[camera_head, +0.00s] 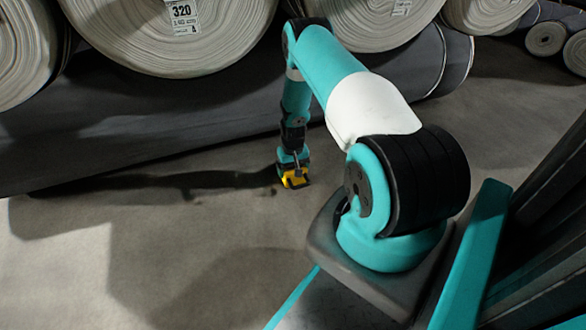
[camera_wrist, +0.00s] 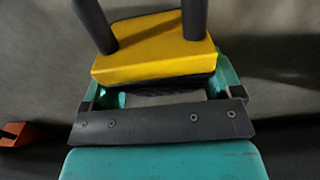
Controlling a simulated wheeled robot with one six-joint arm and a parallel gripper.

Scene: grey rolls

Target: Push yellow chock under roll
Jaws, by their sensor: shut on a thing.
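The yellow chock (camera_head: 295,181) is small in the head view, at or just above the floor in front of the dark lower roll (camera_head: 150,130). My gripper (camera_head: 294,166) points down and is shut on it. In the wrist view the chock (camera_wrist: 150,66) is large, a yellow block with a dark underside, with dark bars against it and teal and black parts around it. Bare floor shows between the chock and the roll, so they are apart. Whether the chock touches the floor cannot be told.
Pale rolls (camera_head: 165,40) lie above the dark roll, one labelled 320. More small rolls (camera_head: 545,38) are at the far right. An orange thing (camera_wrist: 15,133) shows at the left of the wrist view. Grey floor (camera_head: 60,235) is clear at the front left.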

